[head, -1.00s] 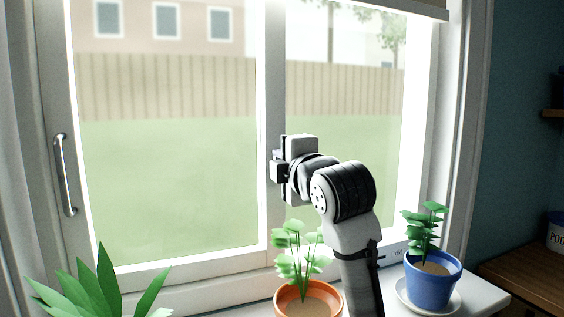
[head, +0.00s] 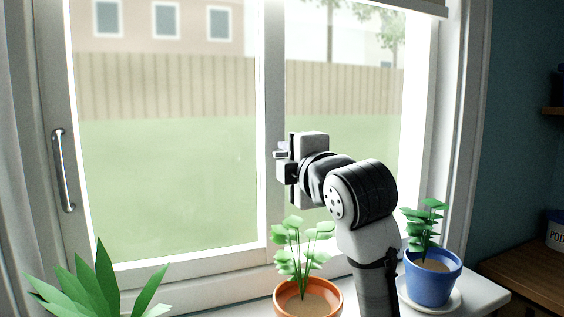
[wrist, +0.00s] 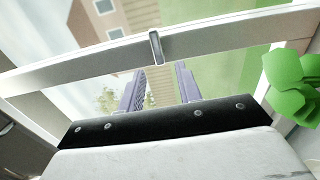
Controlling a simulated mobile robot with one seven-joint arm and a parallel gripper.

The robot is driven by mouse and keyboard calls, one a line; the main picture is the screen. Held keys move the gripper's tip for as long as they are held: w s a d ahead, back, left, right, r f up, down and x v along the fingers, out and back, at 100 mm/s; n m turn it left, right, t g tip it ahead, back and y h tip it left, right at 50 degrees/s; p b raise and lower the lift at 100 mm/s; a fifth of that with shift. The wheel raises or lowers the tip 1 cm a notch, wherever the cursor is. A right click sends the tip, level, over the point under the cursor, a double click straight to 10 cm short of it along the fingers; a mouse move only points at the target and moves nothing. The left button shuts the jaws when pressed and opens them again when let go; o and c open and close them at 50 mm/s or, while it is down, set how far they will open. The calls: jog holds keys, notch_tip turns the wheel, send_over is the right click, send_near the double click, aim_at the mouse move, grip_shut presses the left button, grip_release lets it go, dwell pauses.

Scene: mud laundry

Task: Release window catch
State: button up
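The window catch (wrist: 156,47) is a small silver lever on the white middle stile (wrist: 100,62) of the window. In the wrist view it lies crosswise to the stile. My gripper (wrist: 160,72) is open, its two fingers apart with nothing between them. The catch shows just beyond the fingertips, near the middle of the gap, and looks apart from them. In the head view my gripper (head: 283,158) is beside the middle stile (head: 272,90), fingers towards it. There I cannot clearly tell the catch from the fingers.
An orange pot with a plant (head: 308,299) stands on the sill below my arm. A blue pot with a plant (head: 433,280) stands to the right on a saucer. A spiky plant (head: 95,285) is at lower left. A metal handle (head: 63,170) is on the left window frame.

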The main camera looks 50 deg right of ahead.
jog(key=b+v, duration=0.1)
jog(key=v, duration=0.9)
jog(key=shift+b, duration=0.35)
jog(key=shift+s, duration=0.2)
